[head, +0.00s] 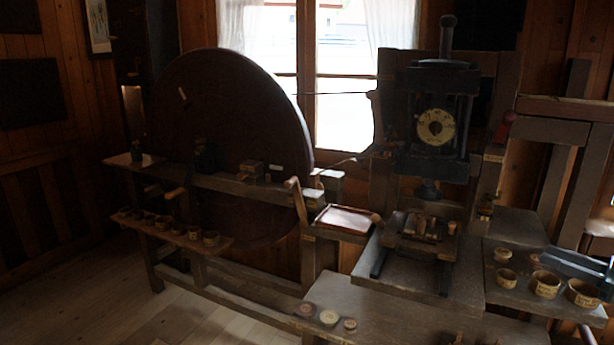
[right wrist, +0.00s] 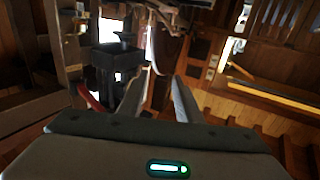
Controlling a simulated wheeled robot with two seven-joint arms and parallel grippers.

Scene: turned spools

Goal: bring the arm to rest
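My right gripper (head: 556,260) is at the right edge of the head view, low over the right-hand bench and close to the small labelled cups. In the right wrist view my right gripper (right wrist: 157,95) has its two grey fingers apart, with nothing seen between them. The dark press (head: 437,110) with a round pale dial stands to the left of this gripper in the head view, apart from it. My left gripper is not in view.
Labelled cups (head: 545,284) stand on the right bench near my right gripper. A reddish tray (head: 346,219) lies left of the press. A large dark wheel (head: 230,120) stands behind a narrow bench at left. The floor (head: 70,280) at lower left is clear.

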